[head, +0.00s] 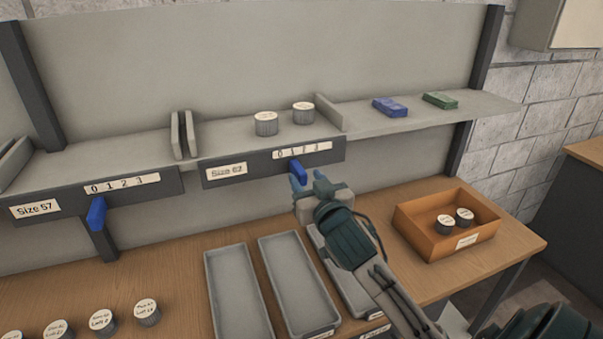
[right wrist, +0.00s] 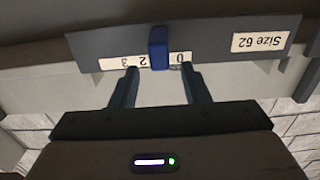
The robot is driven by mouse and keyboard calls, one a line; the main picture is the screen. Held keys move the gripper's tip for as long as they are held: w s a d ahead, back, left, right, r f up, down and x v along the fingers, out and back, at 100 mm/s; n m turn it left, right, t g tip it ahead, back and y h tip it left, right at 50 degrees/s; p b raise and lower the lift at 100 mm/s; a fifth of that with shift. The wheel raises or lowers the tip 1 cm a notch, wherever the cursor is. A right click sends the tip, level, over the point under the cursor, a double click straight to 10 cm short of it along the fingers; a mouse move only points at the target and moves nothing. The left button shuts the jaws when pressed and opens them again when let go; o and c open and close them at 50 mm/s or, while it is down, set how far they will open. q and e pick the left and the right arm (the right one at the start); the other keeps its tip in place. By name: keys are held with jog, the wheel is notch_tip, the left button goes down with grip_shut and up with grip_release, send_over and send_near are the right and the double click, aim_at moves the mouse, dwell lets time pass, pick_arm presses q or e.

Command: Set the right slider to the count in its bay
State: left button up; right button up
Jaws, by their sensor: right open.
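The right slider is a blue tab (head: 298,169) on the grey "Size 62" rail (head: 222,170). Its strip reads 0 1 2 3. In the right wrist view, upside down, the tab (right wrist: 158,48) covers the place between 0 and 2, where the 1 is. The bay above the rail holds two grey cans with white lids, one left (head: 265,124) and one right (head: 303,114). My right gripper (head: 308,180) is open just below the tab. In the right wrist view its fingers (right wrist: 160,73) stand either side of the tab's end, with gaps. My left gripper is out of view.
The left "Size 57" rail has its own blue slider (head: 97,213). A blue box (head: 389,107) and a green box (head: 440,100) lie on the shelf's right. Below are grey trays (head: 240,290), an orange bin (head: 425,240) holding two cans, and several cans at bottom left.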

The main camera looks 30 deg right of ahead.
aim_at(304, 175)
jog(key=shift+p+x, duration=0.4)
jog(key=shift+x, duration=1.55)
grip_shut()
